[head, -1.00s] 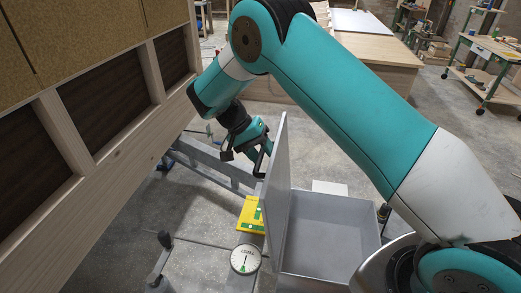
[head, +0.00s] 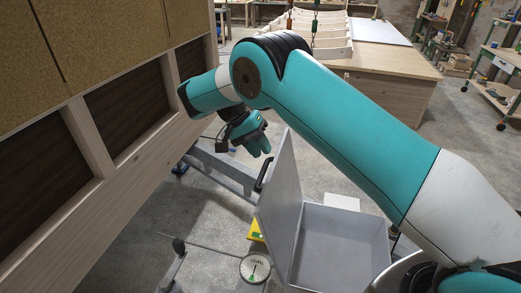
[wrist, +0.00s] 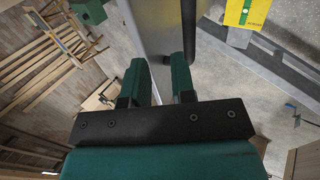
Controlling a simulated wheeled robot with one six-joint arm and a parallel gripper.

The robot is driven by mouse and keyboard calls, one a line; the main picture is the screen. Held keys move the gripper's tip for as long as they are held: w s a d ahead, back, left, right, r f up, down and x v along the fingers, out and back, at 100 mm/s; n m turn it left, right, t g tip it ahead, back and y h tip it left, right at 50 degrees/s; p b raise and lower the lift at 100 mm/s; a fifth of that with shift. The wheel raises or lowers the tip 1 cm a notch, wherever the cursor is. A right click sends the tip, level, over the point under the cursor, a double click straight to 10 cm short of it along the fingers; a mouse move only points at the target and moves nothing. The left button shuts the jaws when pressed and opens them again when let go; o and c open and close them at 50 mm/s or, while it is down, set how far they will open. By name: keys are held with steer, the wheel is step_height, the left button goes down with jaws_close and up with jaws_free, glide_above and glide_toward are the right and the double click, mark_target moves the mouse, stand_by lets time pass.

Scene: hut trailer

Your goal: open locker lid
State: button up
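The locker is a grey open-topped box (head: 340,236) at the lower middle of the head view, and its inside looks empty. Its grey lid (head: 284,200) stands raised on the left side of the box, leaning left. A black bar handle (head: 264,174) is on the lid's outer face; in the wrist view the handle (wrist: 188,30) is beside the lid (wrist: 155,25). My gripper (head: 262,147) is just above the handle near the lid's top edge. In the wrist view my gripper (wrist: 158,75) has its green fingers apart, with nothing clearly held between them.
A wooden-framed trailer wall (head: 110,165) fills the left. A grey trailer rail (head: 225,170) runs behind the lid. A round dial (head: 255,268) and a yellow card (head: 256,230) are left of the box. A wooden bench (head: 385,75) stands behind.

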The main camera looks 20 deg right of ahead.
steer(key=shift+t+y, duration=0.7)
steer(key=shift+y, duration=0.2)
steer(key=a, duration=0.3)
steer(key=a+r, duration=0.1)
steer(key=a, duration=0.3)
steer(key=w+a+r+b, duration=0.1)
steer(key=a, duration=0.2)
steer(key=shift+a, duration=0.4)
jaws_close()
steer(key=s+d+f+b, duration=0.3)
steer(key=d+f, duration=0.3)
steer(key=f, duration=0.2)
steer(key=shift+s+f, duration=0.25)
steer(key=shift+s, duration=0.55)
steer(key=shift+a, duration=0.1)
